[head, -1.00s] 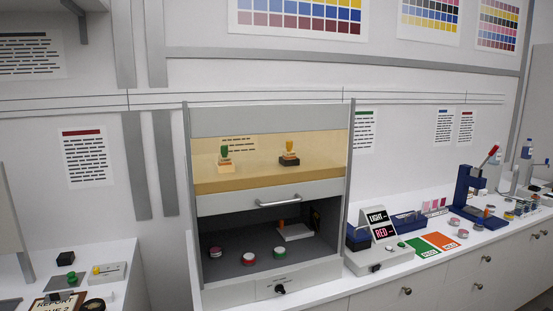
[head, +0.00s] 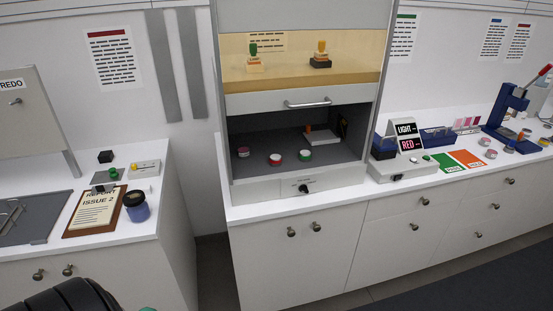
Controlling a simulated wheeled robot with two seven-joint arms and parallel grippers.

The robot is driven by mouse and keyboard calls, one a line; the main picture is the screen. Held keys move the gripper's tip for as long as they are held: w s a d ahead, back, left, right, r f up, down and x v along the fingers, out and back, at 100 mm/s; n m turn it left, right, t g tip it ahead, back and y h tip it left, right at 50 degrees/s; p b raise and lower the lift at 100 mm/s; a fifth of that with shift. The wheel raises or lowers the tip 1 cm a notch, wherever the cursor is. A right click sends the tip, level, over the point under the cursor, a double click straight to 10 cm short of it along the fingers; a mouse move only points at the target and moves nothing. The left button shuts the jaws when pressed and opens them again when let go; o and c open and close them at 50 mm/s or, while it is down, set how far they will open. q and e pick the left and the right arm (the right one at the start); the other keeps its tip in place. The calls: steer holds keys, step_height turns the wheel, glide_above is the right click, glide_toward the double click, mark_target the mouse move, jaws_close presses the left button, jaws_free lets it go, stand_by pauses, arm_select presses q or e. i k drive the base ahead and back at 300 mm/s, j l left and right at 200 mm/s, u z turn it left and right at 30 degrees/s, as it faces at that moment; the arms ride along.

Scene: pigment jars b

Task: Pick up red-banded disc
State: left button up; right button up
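A small white-topped disc with a red band (head: 276,159) lies on the dark floor of the open lower part of the hooded cabinet (head: 305,104). A similar disc with a green band (head: 305,156) lies just to its right, apart from it. A darker pinkish disc (head: 243,152) lies to its left, farther back. Neither of my grippers shows in the head view.
The cabinet's raised sash has a bar handle (head: 308,103); a grey ledge with a black knob (head: 303,189) runs below the opening. A floor gap separates the left counter with a clipboard (head: 96,211) and blue jar (head: 136,206).

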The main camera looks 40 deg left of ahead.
mark_target(275, 159)
steer(key=u, duration=0.8)
steer(key=i+l+u, duration=0.2)
steer(key=u, duration=0.25)
steer(key=i+l+u, duration=0.55)
steer(key=l+u, duration=0.15)
steer(key=u, duration=0.2)
steer(key=i+l+u, duration=0.1)
steer(key=l+u, duration=0.35)
